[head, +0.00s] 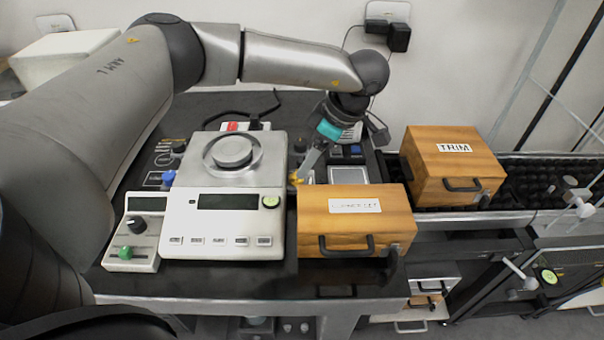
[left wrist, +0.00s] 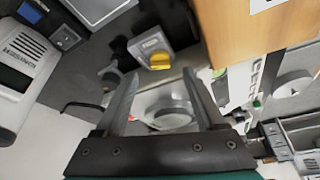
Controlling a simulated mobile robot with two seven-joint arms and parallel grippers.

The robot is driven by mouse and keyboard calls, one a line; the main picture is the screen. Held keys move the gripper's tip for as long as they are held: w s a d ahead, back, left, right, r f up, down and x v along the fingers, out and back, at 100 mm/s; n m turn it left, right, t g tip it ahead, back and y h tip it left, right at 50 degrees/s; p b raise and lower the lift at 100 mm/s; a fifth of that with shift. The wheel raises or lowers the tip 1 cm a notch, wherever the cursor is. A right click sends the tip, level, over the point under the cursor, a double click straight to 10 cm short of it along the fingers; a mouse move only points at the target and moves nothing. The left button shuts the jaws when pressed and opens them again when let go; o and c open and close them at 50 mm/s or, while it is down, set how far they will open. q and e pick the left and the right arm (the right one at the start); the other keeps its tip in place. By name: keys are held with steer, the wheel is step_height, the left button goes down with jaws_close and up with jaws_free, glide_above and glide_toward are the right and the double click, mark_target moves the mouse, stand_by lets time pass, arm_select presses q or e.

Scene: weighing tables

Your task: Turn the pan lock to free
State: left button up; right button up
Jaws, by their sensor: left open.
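A white balance (head: 228,222) with a round silver weight-like disc (head: 231,151) on its pan stands on the dark table. A yellow knob (head: 294,178), which looks like the pan lock, sits at the balance's right side, mostly hidden in the head view. In the left wrist view the yellow knob (left wrist: 160,61) sits on a small grey block (left wrist: 150,43). My left gripper (head: 309,168) points down beside it. In the left wrist view my left gripper (left wrist: 160,75) is open, its empty fingers either side of the line to the knob. Whether they touch it I cannot tell. My right gripper is out of view.
A wooden box (head: 356,228) with a black handle stands close right of the balance. Another wooden box marked TRIM (head: 455,165) stands further right. A small control box (head: 133,232) with a black knob and a green button is at the balance's left.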

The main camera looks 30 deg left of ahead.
arm_select(q)
steer(key=x, duration=0.4)
steer(key=shift+f+b, duration=0.2)
steer(key=shift+b, duration=0.15)
steer(key=shift+a+f, duration=0.25)
steer(key=shift+f, duration=0.25)
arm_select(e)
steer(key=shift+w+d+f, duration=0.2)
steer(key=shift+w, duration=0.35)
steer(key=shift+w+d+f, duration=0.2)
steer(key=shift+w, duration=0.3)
arm_select(q)
jaws_close()
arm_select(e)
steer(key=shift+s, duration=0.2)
